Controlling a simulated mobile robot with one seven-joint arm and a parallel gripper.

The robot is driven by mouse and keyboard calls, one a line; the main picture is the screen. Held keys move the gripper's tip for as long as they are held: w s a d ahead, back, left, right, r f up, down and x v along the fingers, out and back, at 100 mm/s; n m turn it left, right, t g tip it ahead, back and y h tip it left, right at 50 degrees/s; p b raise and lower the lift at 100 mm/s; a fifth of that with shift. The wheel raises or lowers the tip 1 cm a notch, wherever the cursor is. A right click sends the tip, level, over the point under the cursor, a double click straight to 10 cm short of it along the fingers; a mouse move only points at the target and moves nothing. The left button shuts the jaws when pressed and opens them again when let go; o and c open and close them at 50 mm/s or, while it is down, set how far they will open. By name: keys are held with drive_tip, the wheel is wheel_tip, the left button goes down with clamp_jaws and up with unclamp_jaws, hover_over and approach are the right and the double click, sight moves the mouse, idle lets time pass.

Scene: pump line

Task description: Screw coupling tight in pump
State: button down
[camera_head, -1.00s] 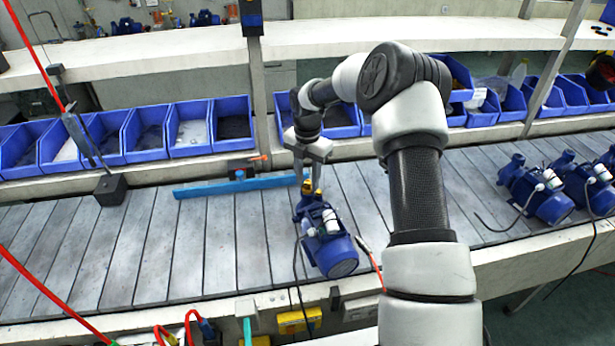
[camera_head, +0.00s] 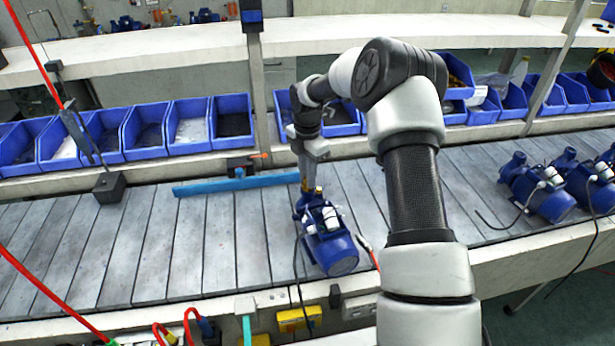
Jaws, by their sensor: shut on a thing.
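The blue pump (camera_head: 328,240) lies on the slatted conveyor, its motor end toward the front and its port end toward the back. A small brass-coloured coupling (camera_head: 318,190) shows at the top of the pump's port end. My gripper (camera_head: 309,186) points down over that port and is shut on the coupling. The fingers hide most of the coupling, and I cannot see how deep its thread sits in the pump.
Other blue pumps (camera_head: 540,190) stand on the conveyor at the right. A blue bar (camera_head: 236,186) lies across the slats behind and left of the pump. Blue bins (camera_head: 146,132) line the back edge.

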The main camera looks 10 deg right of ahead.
drive_tip(key=m, duration=0.3)
drive_tip(key=shift+b, duration=0.4)
drive_tip(key=shift+f+m+b, duration=0.1)
drive_tip(key=shift+m+b, duration=0.25)
drive_tip(key=shift+m, duration=1.55)
drive_tip(key=m, duration=0.3)
drive_tip(key=shift+m+b, duration=0.3)
drive_tip(key=shift+b, duration=0.1)
drive_tip(key=c, duration=1.7)
unclamp_jaws()
